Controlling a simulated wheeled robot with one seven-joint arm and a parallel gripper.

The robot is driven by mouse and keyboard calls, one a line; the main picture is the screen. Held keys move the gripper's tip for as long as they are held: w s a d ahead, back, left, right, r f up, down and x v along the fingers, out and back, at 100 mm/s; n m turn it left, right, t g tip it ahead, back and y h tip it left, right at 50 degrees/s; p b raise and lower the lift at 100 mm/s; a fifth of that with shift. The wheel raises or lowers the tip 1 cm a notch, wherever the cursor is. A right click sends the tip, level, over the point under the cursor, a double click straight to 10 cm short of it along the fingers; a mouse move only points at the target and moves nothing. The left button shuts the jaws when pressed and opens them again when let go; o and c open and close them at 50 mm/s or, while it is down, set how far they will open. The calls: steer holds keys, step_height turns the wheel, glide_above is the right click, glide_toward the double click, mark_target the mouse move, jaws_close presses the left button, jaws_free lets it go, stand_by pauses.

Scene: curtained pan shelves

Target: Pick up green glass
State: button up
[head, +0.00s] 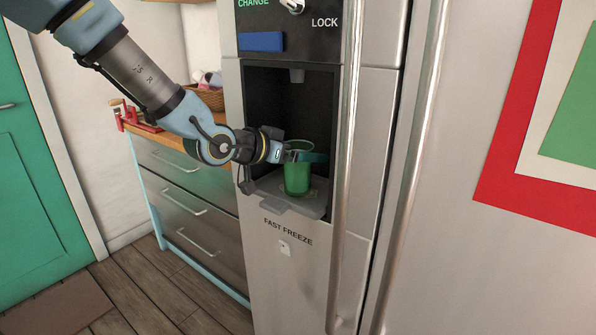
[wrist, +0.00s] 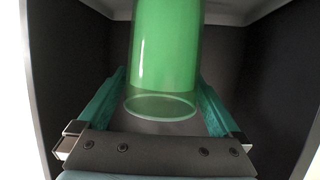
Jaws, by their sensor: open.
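The green glass (head: 297,178) stands upright on the tray (head: 318,203) of the fridge's dispenser recess. My gripper (head: 306,156) reaches into the recess from the left at the glass's upper part. In the wrist view the glass (wrist: 165,50) rises between the two teal fingers of my gripper (wrist: 163,92), one on each side. Gaps show between the fingers and the glass, so the gripper looks open around it. The top of the glass is cut off in the wrist view. In the head view the fingers partly hide the glass.
A long vertical fridge handle (head: 345,180) stands just right of the recess. A drawer cabinet (head: 190,205) with a basket (head: 210,97) on top is at the left. The floor in front is clear.

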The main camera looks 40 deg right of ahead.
steer(key=shift+x, duration=0.75)
steer(key=shift+c, duration=0.2)
jaws_close()
steer(key=shift+a+r, duration=0.1)
